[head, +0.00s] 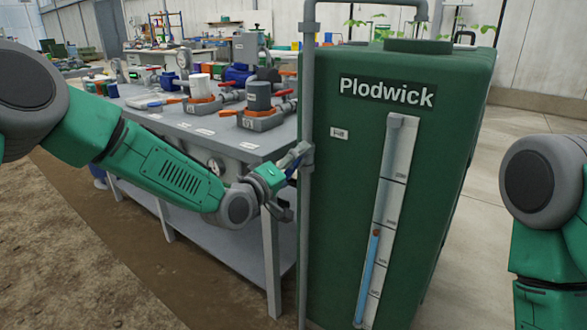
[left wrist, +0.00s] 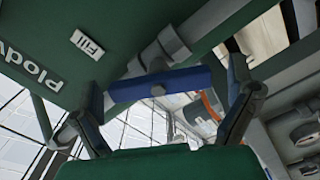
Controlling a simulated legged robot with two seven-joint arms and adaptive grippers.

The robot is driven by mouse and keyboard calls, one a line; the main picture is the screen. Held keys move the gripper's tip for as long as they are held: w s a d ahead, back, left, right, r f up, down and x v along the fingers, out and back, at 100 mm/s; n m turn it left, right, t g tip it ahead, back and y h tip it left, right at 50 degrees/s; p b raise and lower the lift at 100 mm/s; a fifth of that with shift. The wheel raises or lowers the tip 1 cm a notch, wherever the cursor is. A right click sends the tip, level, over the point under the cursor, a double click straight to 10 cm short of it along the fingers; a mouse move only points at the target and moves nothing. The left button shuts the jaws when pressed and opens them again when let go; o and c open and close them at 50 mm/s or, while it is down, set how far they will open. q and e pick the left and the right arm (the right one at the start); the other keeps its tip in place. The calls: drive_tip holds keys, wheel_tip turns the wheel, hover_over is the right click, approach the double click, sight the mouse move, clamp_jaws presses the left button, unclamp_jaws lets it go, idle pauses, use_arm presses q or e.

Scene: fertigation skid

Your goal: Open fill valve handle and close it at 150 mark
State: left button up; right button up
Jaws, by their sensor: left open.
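The fill valve handle is a short blue bar (left wrist: 182,82) on a grey pipe, beside a "Fill" label (left wrist: 89,44) in the left wrist view. My left gripper (left wrist: 166,92) is open, with one finger near each end of the bar; I cannot tell whether they touch it. In the head view my left gripper (head: 289,170) is at the grey standing pipe (head: 307,95), and mostly hides the handle. The green Plodwick tank (head: 345,220) has a sight gauge (head: 402,150). The mark numbers are too small to read surely.
A grey bench (head: 215,150) with pumps and red-handled valves stands left of the tank, close to my left arm. My right arm (head: 545,235) is at the right edge, its gripper out of frame. Open floor (head: 485,200) lies right of the tank.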

use_arm(q)
drive_tip(key=c, duration=1.1)
drive_tip(key=shift+m, duration=0.3)
drive_tip(key=m+p, duration=0.1)
drive_tip(key=m, duration=0.1)
drive_tip(key=shift+m, duration=0.3)
drive_tip(key=m+p, duration=0.1)
drive_tip(key=m, duration=0.1)
drive_tip(key=shift+m, duration=0.4)
drive_tip(key=m+p, duration=0.1)
drive_tip(key=m, duration=0.2)
drive_tip(key=shift+f+m+p, duration=0.1)
drive_tip(key=shift+m+p, duration=0.3)
drive_tip(key=shift+m, duration=1.2)
